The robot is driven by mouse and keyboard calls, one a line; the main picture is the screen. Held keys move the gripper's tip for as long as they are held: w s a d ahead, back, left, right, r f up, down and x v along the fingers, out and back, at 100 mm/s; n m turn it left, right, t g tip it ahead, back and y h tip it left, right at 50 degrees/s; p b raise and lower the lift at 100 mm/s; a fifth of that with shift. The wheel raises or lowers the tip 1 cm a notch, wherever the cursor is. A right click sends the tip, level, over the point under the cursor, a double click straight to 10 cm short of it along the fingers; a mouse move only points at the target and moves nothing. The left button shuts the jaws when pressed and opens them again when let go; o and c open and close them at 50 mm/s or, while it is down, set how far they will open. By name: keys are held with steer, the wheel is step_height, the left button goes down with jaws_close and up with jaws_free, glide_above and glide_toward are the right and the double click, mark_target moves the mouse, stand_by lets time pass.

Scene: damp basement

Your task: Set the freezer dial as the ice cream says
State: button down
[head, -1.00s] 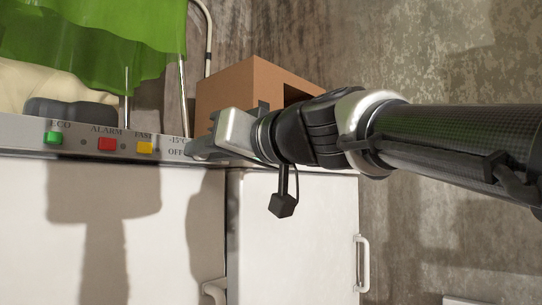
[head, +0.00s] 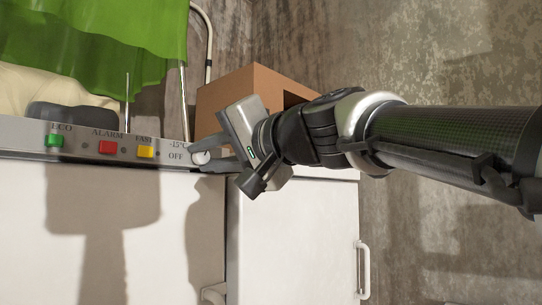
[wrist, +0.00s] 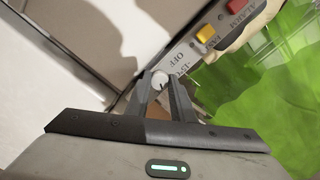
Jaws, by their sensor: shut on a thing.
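The freezer dial (head: 200,158) is a small pale round knob at the right end of the grey control panel (head: 75,151). It also shows in the wrist view (wrist: 159,80), with a dark mark on its face. The labels "-15°C" and "OFF" stand beside it; other labels are hidden or out of view. My gripper (head: 205,155) is shut on the dial, one finger on each side; its fingertips also show in the wrist view (wrist: 160,86). No ice cream is visible.
Green ECO (head: 54,140), red ALARM (head: 107,147) and yellow FAST (head: 145,151) buttons line the panel to the left. A cardboard box (head: 240,84) stands behind my gripper. A green cloth (head: 100,40) hangs at upper left. White doors are below.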

stand_by(0.4)
steer(key=c, duration=1.5)
jaws_free()
steer(key=shift+c, duration=0.2)
steer(key=shift+s+d, duration=0.1)
steer(key=shift+d, duration=0.05)
steer(key=b+v, duration=0.1)
steer(key=v, duration=1.6)
